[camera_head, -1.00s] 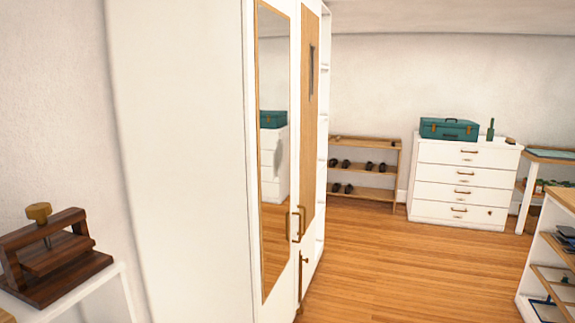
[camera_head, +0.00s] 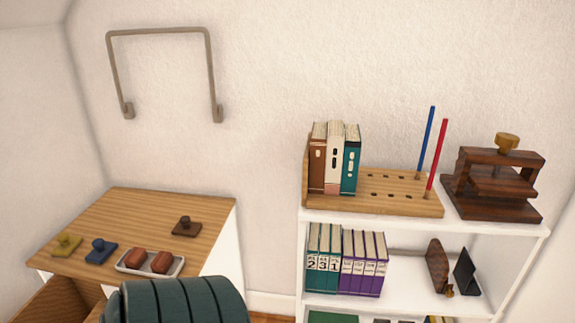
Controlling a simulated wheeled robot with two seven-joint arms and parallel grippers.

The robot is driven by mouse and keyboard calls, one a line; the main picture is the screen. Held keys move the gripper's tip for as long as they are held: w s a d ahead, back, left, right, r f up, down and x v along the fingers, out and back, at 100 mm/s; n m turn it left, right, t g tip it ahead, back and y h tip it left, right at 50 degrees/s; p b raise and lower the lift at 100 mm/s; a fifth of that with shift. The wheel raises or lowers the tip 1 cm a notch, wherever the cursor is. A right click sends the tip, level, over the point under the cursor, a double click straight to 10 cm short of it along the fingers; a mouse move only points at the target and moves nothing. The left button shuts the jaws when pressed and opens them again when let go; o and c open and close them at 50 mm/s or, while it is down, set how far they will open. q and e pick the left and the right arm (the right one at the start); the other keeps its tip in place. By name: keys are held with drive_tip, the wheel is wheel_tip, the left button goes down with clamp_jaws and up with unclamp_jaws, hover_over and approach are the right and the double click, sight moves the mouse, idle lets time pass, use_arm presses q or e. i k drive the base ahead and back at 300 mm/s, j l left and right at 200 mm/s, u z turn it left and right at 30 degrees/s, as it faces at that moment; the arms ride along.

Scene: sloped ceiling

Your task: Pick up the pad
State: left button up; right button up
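I cannot tell for sure which thing is the pad. On the wooden desk top (camera_head: 150,222) at the left lie small flat-based pieces with knobs: a yellow one (camera_head: 66,243), a blue one (camera_head: 100,250) and a dark brown one (camera_head: 187,227). In front of them a pale tray (camera_head: 125,266) holds two reddish-brown rounded blocks (camera_head: 135,257). Neither of my grippers is in view.
A dark teal ribbed, rounded thing (camera_head: 175,303) blocks the desk's front right. A white shelf (camera_head: 405,226) at the right holds books (camera_head: 333,160), a wooden peg rack (camera_head: 385,185) with blue and red rods, and a dark wooden press (camera_head: 492,185). A metal bracket (camera_head: 160,31) hangs on the wall.

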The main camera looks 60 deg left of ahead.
sight(102, 250)
drive_tip(key=u, duration=3.3)
